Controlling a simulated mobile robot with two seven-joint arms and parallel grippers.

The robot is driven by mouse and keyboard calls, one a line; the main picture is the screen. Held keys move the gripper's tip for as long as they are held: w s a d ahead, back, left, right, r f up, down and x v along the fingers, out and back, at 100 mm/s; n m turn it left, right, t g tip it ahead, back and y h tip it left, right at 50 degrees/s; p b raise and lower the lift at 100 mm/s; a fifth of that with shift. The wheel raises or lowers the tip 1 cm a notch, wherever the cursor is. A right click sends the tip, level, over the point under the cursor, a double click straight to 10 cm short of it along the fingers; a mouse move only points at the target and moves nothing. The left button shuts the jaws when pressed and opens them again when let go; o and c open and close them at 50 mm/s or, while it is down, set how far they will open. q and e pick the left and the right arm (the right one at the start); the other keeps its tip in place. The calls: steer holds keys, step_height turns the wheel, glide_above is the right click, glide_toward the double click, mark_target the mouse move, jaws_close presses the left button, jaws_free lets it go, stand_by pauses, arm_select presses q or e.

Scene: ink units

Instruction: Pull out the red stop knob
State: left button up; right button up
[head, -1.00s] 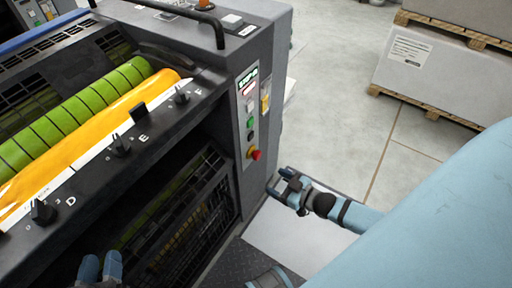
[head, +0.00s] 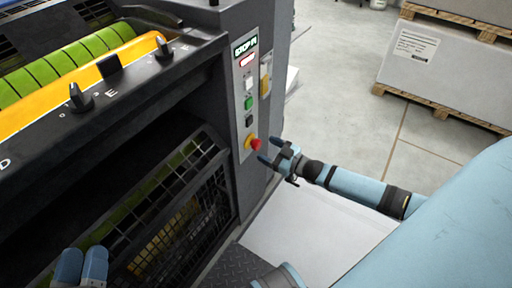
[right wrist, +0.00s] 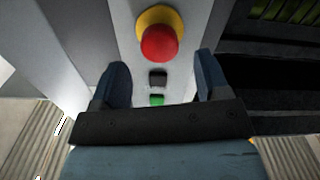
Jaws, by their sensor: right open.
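The red stop knob (head: 256,144) sits on a yellow collar (head: 248,142) low on the light grey control panel of the press. In the right wrist view the red knob (right wrist: 160,44) is just beyond the fingertips, roughly centred between them. My right gripper (head: 268,149) is open and empty, close to the right of the knob; its fingers (right wrist: 161,66) are apart and not closed on it. My left gripper (head: 82,267) is at the lower left, its two fingers side by side with nothing visible between them.
Above the knob are a black button (head: 248,121), a green button (head: 249,103), a white button (head: 249,84) and a green sign (head: 246,47) seeming to read "STOP IN". A dark mesh guard (head: 170,225) is left. Pallets (head: 440,110) stand back right on open floor.

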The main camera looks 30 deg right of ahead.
mark_target(259, 145)
steer(key=b+x, duration=0.1)
steer(key=x, duration=0.4)
steer(key=shift+w, duration=0.1)
arm_select(q)
step_height(259, 145, down, 2)
steer(key=shift+d+f+g, duration=0.15)
steer(key=shift+f+g, duration=0.1)
steer(key=shift+g, duration=0.25)
